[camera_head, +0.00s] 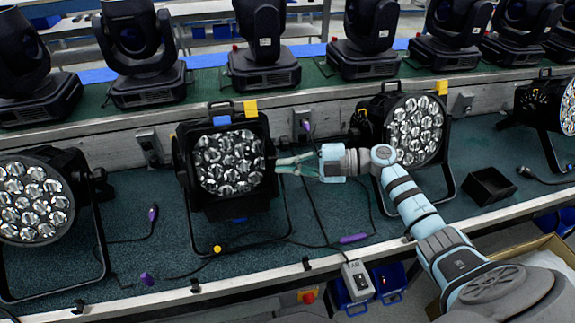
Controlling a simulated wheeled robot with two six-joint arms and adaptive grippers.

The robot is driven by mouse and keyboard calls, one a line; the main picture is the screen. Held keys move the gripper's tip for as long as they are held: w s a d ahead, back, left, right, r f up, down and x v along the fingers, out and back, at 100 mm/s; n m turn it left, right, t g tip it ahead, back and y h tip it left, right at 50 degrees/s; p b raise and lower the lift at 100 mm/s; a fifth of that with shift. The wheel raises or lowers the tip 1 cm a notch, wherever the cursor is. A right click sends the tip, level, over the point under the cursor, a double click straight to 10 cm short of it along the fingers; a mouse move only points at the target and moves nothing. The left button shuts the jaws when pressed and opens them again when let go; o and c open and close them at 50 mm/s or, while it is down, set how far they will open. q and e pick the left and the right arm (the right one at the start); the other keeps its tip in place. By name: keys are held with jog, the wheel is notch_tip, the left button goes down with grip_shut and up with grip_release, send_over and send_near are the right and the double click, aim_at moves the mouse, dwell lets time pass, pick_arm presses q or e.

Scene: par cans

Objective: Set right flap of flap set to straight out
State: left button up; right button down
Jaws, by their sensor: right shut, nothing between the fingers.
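The flap set (236,206) is a black square frame around the front of the par can (228,162) in the middle of the bench. Its right flap (268,143) shows as a narrow dark strip along the right side of the lens face. Its exact angle is hard to tell. My right gripper (279,165) comes in from the right, with its fingers pointing left at that right edge. The fingers are shut and hold nothing. They are at or very close to the flap; I cannot tell whether they touch. My left gripper is not in view.
Another par can (409,130) stands behind my right arm, and one (36,200) stands at the left. Several moving-head lights line the shelf behind. A small black box (491,186) is at the right. Cables with purple connectors (353,239) lie along the front.

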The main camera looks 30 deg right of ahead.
jog(key=shift+r, duration=0.1)
jog(key=shift+w+d+f+b, duration=0.25)
jog(key=shift+d+b, duration=0.1)
jog(key=shift+d, duration=0.1)
jog(key=shift+w+d+f+b, duration=0.15)
jog(key=shift+w+d+b, duration=0.1)
jog(key=shift+d+b, duration=0.15)
jog(key=shift+a+r, duration=0.1)
